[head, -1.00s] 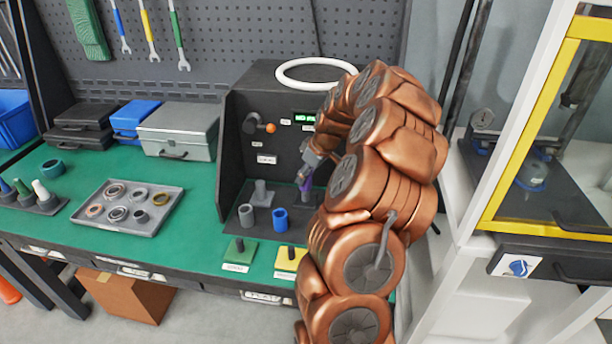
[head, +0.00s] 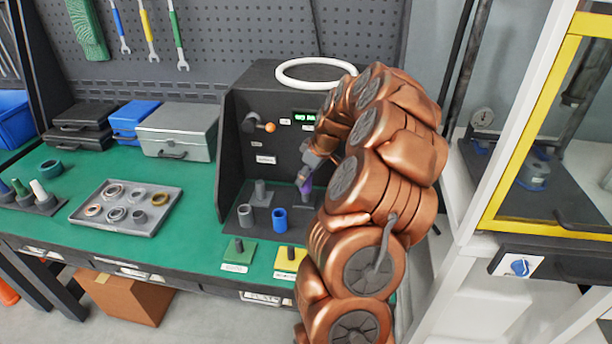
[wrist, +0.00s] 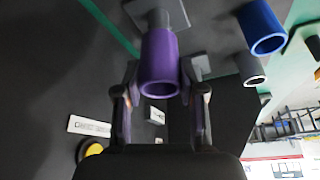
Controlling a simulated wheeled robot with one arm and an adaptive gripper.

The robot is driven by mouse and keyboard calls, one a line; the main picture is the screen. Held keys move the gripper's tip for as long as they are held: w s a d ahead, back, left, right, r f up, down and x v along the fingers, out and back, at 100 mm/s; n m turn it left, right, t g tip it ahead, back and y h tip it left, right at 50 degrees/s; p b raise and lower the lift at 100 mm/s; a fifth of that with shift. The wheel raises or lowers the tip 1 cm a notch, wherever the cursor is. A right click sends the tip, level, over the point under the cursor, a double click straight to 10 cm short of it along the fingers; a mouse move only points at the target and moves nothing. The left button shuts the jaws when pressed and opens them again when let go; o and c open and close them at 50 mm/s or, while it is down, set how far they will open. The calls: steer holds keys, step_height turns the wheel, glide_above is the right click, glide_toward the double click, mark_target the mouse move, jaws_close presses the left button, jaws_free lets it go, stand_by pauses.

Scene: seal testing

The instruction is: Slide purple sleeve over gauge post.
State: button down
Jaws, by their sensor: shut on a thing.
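The purple sleeve (wrist: 160,60) is a short open tube held between the two fingers of my gripper (wrist: 160,98) in the wrist view. The gauge post (wrist: 157,18) is grey, on a square base, and shows just past the sleeve's far end, in line with it. I cannot tell whether the sleeve's end is around the post or only in front of it. In the head view, the purple sleeve (head: 305,186) is small beside my arm, at the right of the dark fixture, with my gripper (head: 308,172) above it.
A blue sleeve (head: 280,219), a grey sleeve (head: 247,217) and a bare grey post (head: 260,190) stand close by on the fixture. The fixture's dark panel (head: 275,140) rises behind. A grey tray (head: 126,207) of rings lies left on the green bench.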

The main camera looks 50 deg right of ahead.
steer(key=shift+f, duration=0.2)
steer(key=c, duration=0.6)
jaws_free()
steer(key=shift+r, duration=0.1)
steer(key=shift+r, duration=0.15)
steer(key=shift+r, duration=2.35)
